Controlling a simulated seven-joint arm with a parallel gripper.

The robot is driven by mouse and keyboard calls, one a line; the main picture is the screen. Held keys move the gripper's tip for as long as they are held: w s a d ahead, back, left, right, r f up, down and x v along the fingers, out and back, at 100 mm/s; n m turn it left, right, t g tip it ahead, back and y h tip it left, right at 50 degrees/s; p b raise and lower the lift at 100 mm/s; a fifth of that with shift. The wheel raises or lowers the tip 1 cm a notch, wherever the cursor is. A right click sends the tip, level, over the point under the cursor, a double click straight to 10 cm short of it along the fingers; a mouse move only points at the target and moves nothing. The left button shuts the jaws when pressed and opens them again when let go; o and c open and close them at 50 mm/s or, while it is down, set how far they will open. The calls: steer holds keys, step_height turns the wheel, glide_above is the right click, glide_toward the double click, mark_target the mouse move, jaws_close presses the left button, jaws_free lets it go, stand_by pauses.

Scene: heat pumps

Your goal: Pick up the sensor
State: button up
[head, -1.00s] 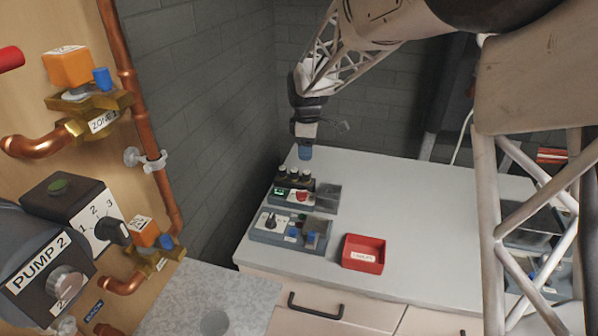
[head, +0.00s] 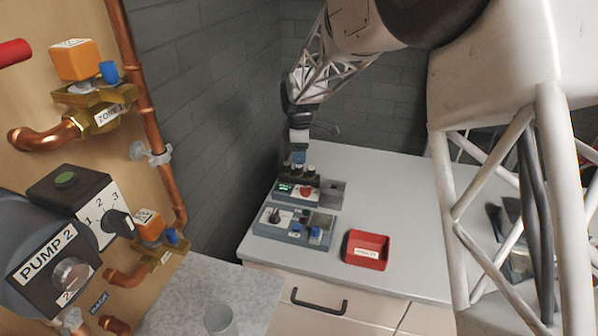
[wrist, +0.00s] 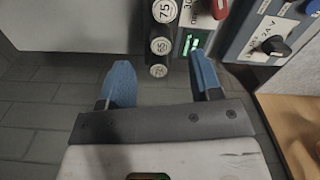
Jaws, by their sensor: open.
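Several small black cylinders with white numbered tops, one reading 75, stand in a row; they show in the wrist view (wrist: 161,45) and in the head view (head: 311,172). Nothing is labelled as the sensor, and I cannot tell for sure whether it is one of these. My gripper (head: 298,158) has blue fingertips and is at the back end of the row. In the wrist view my gripper (wrist: 159,62) is open, and the end cylinder appears between its fingers, with a gap on both sides. Nothing is held. The height gap is unclear.
Beside the row is a grey panel (head: 322,203) with a green display and red button. In front is a blue-grey box (head: 262,229) with a black knob. A red tray (head: 367,262) stands to the right. The dark wall (head: 200,110) is close at left. The worktop (head: 380,200) is clear at right.

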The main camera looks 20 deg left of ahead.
mark_target(299, 166)
steer(key=shift+f, duration=0.2)
steer(key=shift+a+f, duration=0.1)
steer(key=shift+f, duration=2.5)
steer(key=c, duration=1)
steer(key=shift+r, duration=0.1)
steer(key=shift+r, duration=4.95)
